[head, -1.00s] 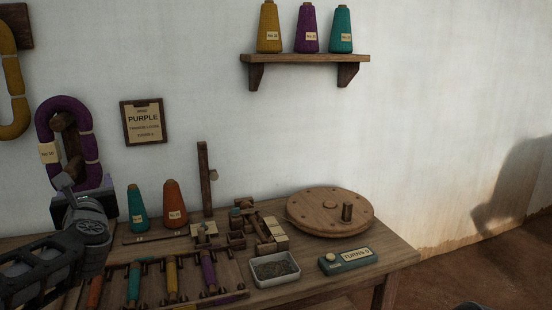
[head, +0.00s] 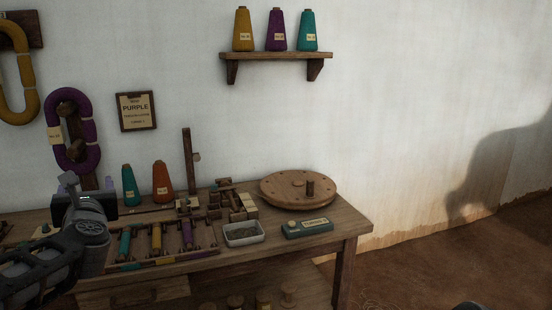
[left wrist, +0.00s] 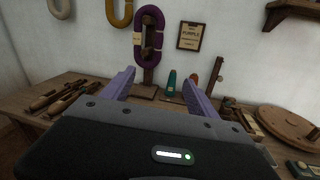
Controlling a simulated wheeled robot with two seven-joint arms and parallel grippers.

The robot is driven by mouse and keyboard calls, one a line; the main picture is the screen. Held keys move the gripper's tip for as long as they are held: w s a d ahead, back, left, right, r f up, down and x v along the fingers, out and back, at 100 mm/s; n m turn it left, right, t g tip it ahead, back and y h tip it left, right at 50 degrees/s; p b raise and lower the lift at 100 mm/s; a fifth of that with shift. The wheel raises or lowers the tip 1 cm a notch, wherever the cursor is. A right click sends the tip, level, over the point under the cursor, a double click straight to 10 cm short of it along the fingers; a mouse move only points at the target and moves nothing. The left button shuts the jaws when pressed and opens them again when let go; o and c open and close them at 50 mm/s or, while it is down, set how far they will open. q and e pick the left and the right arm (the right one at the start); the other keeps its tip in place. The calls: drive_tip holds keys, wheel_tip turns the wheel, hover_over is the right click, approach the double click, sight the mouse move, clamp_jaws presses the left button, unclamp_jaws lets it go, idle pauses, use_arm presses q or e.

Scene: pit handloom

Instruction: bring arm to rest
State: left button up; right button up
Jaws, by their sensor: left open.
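My left gripper (head: 70,184) is at the left of the head view, above the left part of the wooden table (head: 345,222). In the left wrist view its two pale purple fingers (left wrist: 160,84) stand wide apart with nothing between them. A purple yarn hank (head: 87,105) hangs on a wooden post beyond the gripper; it also shows in the left wrist view (left wrist: 157,40). My right gripper is not in view; a small dark shape at the bottom edge of the head view is too little to tell.
On the table stand a teal cone (head: 131,186), an orange cone (head: 162,182), a bobbin rack (head: 205,250), a white tray (head: 258,238), a counter box (head: 308,228) and a round wooden wheel (head: 275,196). A wall shelf (head: 275,56) holds three cones. Floor right of the table is clear.

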use_arm(q)
drive_tip(key=w+d+f+m+h, duration=0.25)
drive_tip(key=d+f+m, duration=0.25)
drive_tip(key=f+m, duration=0.35)
drive_tip(key=w+d+f+m+h, duration=0.1)
drive_tip(key=d+f+m+h, duration=0.2)
drive_tip(key=d+f+m, duration=0.5)
drive_tip(key=s+d+f+m+g+h, duration=0.25)
drive_tip(key=f+m, duration=0.35)
drive_tip(key=f, duration=0.3)
drive_tip(key=s+d+f+m+g+h, duration=0.15)
drive_tip(key=s+d+f+m, duration=0.3)
drive_tip(key=f, duration=0.55)
drive_tip(key=s+d+f+m+g+h, duration=0.1)
drive_tip(key=s+d+f+m+g, duration=0.2)
drive_tip(key=f+m, duration=0.45)
drive_tip(key=s+d+f+m+g+h, duration=0.15)
drive_tip(key=s+d+f+g, duration=0.3)
drive_tip(key=s+f, duration=0.7)
drive_tip(key=s+d+f+m+g+h, duration=0.1)
drive_tip(key=s+d+f+m+g, duration=0.3)
drive_tip(key=s+f, duration=0.8)
drive_tip(key=s+d+r+n+p, duration=0.1)
drive_tip(key=s+r+p, duration=0.2)
drive_tip(key=r+p, duration=2)
wheel_tip(320, 180, up, 4)
drive_tip(key=shift+s+f+t, duration=0.15)
drive_tip(key=shift+s+t, duration=0.05)
drive_tip(key=shift+t, duration=0.15)
